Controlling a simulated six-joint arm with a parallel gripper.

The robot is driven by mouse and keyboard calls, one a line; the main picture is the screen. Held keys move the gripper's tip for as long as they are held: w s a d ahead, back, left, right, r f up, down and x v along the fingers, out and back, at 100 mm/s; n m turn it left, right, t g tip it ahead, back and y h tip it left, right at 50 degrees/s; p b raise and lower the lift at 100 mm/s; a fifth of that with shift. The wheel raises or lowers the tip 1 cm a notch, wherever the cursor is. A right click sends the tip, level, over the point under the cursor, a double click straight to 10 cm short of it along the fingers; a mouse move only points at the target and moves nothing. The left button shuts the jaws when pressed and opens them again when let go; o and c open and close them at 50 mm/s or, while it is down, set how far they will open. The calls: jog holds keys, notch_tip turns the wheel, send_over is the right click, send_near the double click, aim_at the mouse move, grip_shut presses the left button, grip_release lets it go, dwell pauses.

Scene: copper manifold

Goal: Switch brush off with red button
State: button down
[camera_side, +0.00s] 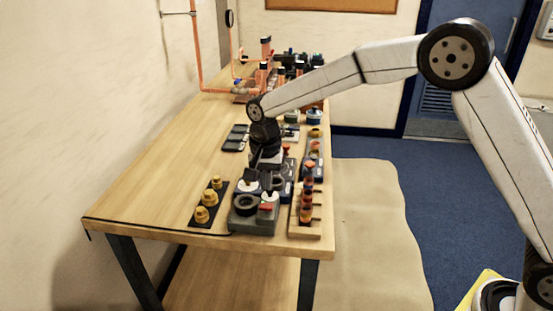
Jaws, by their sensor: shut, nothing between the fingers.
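A grey machine box (252,222) stands near the front edge of the table. It has a dark round ring opening (245,204) on its top left and a small red button (266,207) on its right. No separate brush can be made out at this size. My gripper (257,166) points down over the table, behind the box and apart from the red button as far as I can tell. Its fingers are small and dark against dark parts; they look shut with nothing in them.
A black plate with yellow fittings (204,214) lies left of the box. A wooden rack with orange and copper pieces (306,228) stands to its right. Dark trays (235,138) and copper pipework (262,75) are farther back. The table's left side is clear.

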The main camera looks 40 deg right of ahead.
aim_at(268, 206)
jog(key=shift+f, duration=2.45)
jog(key=shift+s+f, duration=0.15)
jog(key=shift+f, duration=1.1)
jog(key=shift+r, duration=0.1)
notch_tip(268, 206, up, 15)
jog(key=shift+w, duration=0.3)
